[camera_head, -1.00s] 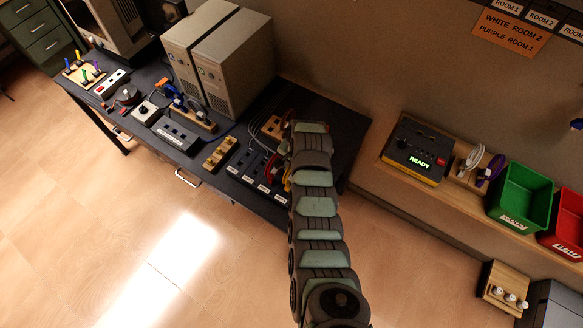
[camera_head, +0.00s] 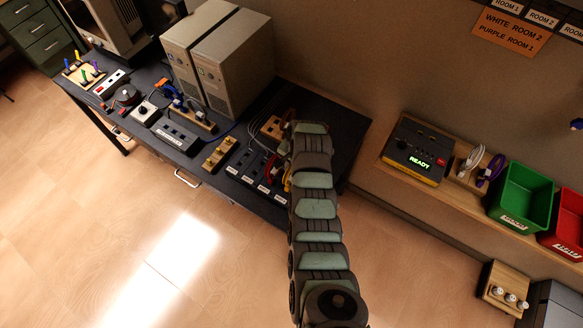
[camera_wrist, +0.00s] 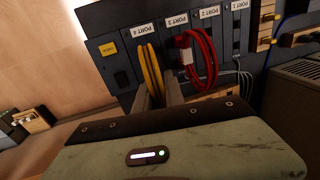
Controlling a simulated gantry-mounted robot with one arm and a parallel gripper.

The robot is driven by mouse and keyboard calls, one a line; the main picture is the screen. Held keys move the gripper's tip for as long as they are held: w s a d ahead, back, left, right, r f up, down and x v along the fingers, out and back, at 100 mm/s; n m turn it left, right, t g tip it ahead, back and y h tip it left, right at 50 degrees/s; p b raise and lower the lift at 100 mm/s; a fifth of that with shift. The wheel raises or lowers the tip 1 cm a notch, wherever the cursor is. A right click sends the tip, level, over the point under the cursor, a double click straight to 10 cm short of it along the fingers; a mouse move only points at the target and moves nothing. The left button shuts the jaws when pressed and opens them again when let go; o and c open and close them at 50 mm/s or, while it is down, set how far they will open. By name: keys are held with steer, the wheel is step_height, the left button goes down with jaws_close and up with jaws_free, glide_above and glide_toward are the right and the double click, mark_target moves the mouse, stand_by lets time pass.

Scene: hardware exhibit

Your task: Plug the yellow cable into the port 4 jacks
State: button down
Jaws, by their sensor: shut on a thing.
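In the wrist view, my gripper (camera_wrist: 156,92) is shut on the yellow cable (camera_wrist: 152,64), which hangs in a looped bundle in front of the dark panel. The port 4 label (camera_wrist: 142,23) sits just above the cable. The port 4 jacks are hidden behind the cable and fingers, and I cannot tell whether a plug touches them. In the head view, a little of the yellow cable (camera_head: 288,180) shows beside my arm, which hides the gripper.
A looped red cable (camera_wrist: 208,60) with a pale plug hangs close right, near the port 3 label (camera_wrist: 176,20). Wooden blocks (camera_wrist: 265,20) and grey cables lie farther right. In the head view, two beige computer towers (camera_head: 232,60) stand behind the panel.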

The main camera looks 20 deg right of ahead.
steer(key=shift+f+b, duration=1)
steer(key=shift+f, duration=0.1)
stand_by(2.5)
steer(key=c, duration=1.3)
jaws_free()
steer(key=shift+c, duration=0.2)
steer(key=shift+o, duration=0.2)
steer(key=o, duration=0.6)
steer(key=shift+r, duration=0.1)
steer(key=shift+s+d+r+p, duration=0.15)
steer(key=shift+r+p, duration=0.45)
steer(key=shift+r, duration=0.6)
steer(key=shift+s+d+r+p, duration=0.1)
steer(key=shift+s+r+p, duration=0.1)
steer(key=shift+r+p, duration=0.75)
steer(key=shift+s+d+r+p, duration=0.15)
steer(key=shift+r+p, duration=0.15)
steer(key=shift+r, duration=1.2)
steer(key=shift+a, duration=0.1)
